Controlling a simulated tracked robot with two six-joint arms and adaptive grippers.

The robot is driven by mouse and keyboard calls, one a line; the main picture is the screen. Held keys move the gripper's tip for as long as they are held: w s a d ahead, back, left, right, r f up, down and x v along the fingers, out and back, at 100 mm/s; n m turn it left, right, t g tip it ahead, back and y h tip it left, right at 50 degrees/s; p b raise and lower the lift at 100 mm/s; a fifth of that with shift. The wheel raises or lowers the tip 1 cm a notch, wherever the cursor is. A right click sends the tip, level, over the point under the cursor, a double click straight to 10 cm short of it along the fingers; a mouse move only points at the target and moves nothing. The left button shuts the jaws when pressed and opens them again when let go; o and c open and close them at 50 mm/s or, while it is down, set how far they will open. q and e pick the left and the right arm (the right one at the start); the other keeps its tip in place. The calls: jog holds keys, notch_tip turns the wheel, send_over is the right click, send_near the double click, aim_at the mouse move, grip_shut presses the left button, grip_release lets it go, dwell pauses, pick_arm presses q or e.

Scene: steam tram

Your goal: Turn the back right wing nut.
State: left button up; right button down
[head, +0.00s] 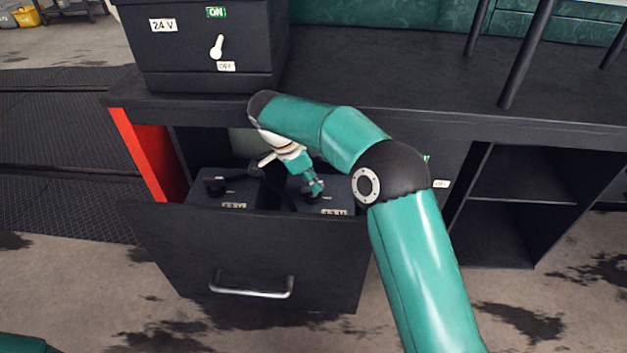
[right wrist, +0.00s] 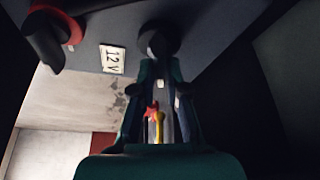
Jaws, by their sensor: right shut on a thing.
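A black drawer (head: 255,255) stands open with two dark batteries in it, the left one (head: 226,193) and the right one (head: 340,199). My right gripper (head: 316,187) reaches down onto the top of the right battery. Another terminal with a red ring (right wrist: 68,27) lies at the upper left. My left gripper is out of view.
A black box (head: 205,70) with a white switch (head: 217,47) and a "24 V" label stands above the drawer at the left. The bench edge (head: 460,122) runs close behind my right arm. A red panel (head: 150,155) borders the drawer's left side.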

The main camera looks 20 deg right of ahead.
jog(key=c, duration=1.2)
grip_release()
jog(key=shift+v, duration=5.95)
